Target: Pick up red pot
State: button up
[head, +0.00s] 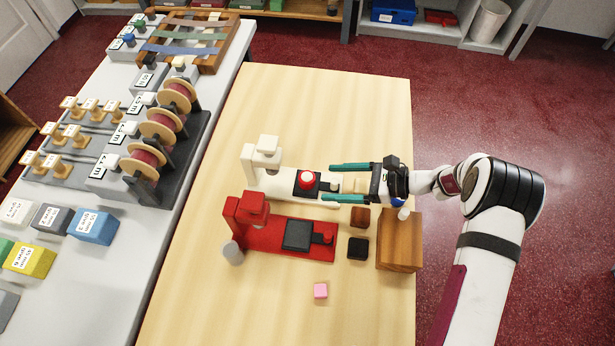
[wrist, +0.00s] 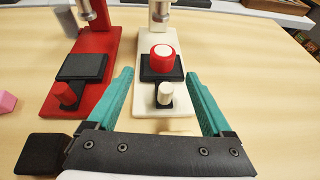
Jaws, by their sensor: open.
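The red pot (head: 307,180) is a small round red piece with a white top. It sits on the black plate of the white stand (head: 267,151). In the wrist view the red pot (wrist: 162,57) stands upright, beyond my fingertips and roughly centred between them. My gripper (head: 340,183) has teal fingers and points left in the head view. In the wrist view my gripper (wrist: 160,80) is open and empty, its fingers on either side of the white stand's front end. A gap shows between the fingertips and the pot.
A red stand (head: 297,236) with a black plate is beside the white one. A grey cylinder (head: 232,252), a pink cube (head: 320,290), a black block (head: 358,247), a brown block (head: 360,217) and a wooden block (head: 400,242) are nearby. The table's far end is clear.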

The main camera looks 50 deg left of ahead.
aim_at(315, 180)
jog(key=x, duration=0.4)
jog(key=shift+s+a, duration=0.15)
jog(key=shift+a, duration=0.3)
grip_shut()
jog(key=shift+r, duration=0.2)
